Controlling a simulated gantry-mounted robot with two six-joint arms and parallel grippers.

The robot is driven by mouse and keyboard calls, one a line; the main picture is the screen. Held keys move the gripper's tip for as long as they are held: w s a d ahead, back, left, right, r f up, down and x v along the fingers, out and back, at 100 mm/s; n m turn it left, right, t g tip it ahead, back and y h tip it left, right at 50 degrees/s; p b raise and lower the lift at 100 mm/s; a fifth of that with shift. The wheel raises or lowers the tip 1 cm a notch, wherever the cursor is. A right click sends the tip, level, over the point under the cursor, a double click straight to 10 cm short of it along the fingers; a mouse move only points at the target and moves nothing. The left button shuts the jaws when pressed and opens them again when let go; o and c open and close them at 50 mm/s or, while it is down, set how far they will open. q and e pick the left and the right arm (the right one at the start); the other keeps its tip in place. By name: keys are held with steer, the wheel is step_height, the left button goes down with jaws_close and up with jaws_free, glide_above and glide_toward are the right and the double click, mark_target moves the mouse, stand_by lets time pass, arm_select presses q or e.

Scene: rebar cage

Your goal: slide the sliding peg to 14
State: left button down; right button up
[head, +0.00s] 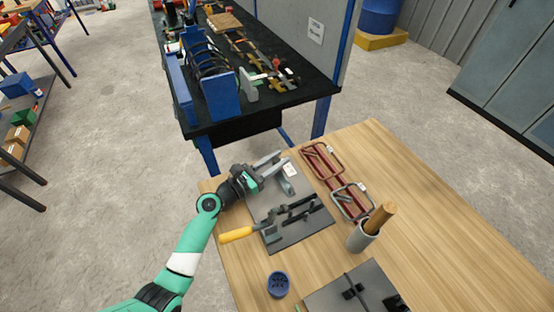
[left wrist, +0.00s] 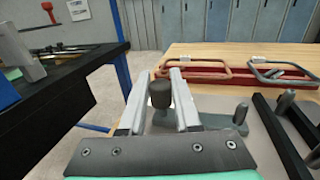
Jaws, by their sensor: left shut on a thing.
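My left gripper (head: 277,167) is over the far left part of a grey plate (head: 262,207) on the wooden table. In the left wrist view its two pale fingers (left wrist: 161,90) are shut on a dark, upright cylindrical knob, which I take as the sliding peg (left wrist: 160,95). The peg's lower part is hidden, and in the head view the gripper covers it. A grey peg (left wrist: 240,115) stands to the right of the fingers. No number marks can be read in either view. My right gripper is not in view.
Beside the gripper is a dark bending tool (head: 290,217) with a yellow handle (head: 236,235).

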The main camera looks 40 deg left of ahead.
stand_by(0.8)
arm_select(q)
steer(key=shift+w+a+f, duration=0.1)
steer(key=shift+w+a, duration=0.05)
steer(key=shift+a, duration=0.45)
steer(key=shift+w+a, duration=0.2)
steer(key=shift+a, duration=0.25)
steer(key=c, duration=1)
jaws_free()
steer(key=shift+d, duration=0.1)
steer(key=shift+c, duration=0.2)
steer(key=o, duration=0.4)
steer(key=shift+s, duration=0.1)
